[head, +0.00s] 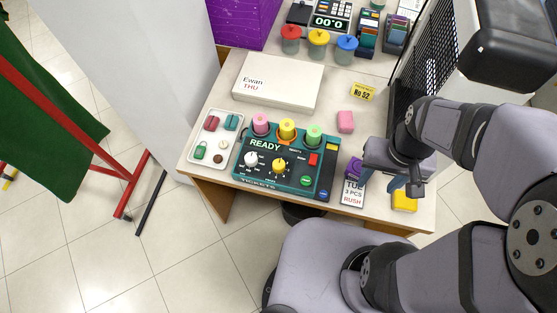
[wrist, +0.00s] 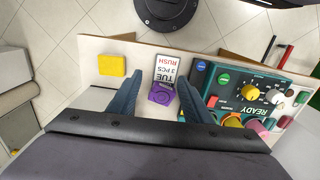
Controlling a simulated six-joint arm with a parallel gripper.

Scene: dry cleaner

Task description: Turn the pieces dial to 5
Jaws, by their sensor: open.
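The teal ticket machine (head: 240,180) stands at the table's front edge, with a "READY" display. It carries a white dial (head: 251,158) and a yellow dial (head: 279,165); in the wrist view the yellow dial (wrist: 250,92) and the white dial (wrist: 276,97) are on the right. Their small labels and exact settings are too small to read, so I cannot tell which is the pieces dial. My gripper (head: 380,180) is open and empty, to the right of the machine. In the wrist view its fingers (wrist: 160,80) are apart, left of both dials and not touching them.
A purple object (wrist: 162,94) and a "TUE 3 PCS RUSH" card (head: 353,191) lie between machine and yellow block (head: 405,200). Pink, yellow and green rolls top the machine. A tray (head: 211,163) is left; a white "Ewan THU" box (head: 278,83) is behind. A black mesh panel (head: 424,55) stands right.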

